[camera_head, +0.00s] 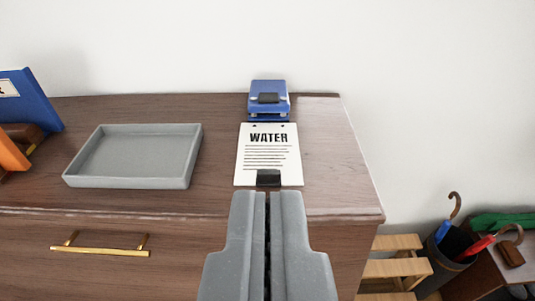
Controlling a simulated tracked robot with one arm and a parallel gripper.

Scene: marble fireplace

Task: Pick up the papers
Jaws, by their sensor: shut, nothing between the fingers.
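The papers (268,150) lie flat on the wooden dresser top, a white sheet headed "WATER" with lines of text. Two small dark marks show near their top edge. A small dark piece (268,178) covers the middle of their near edge; I cannot tell what it is. My gripper (267,193) is shut and empty, its fingertips just short of the papers' near edge in the picture. I cannot tell its height above the dresser.
A blue hole punch (268,99) stands right behind the papers. An empty grey tray (133,180) sits to the left, with blue and orange objects (35,105) at the far left. The dresser (210,225) has a brass handle (100,251). An umbrella stand (447,262) is lower right.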

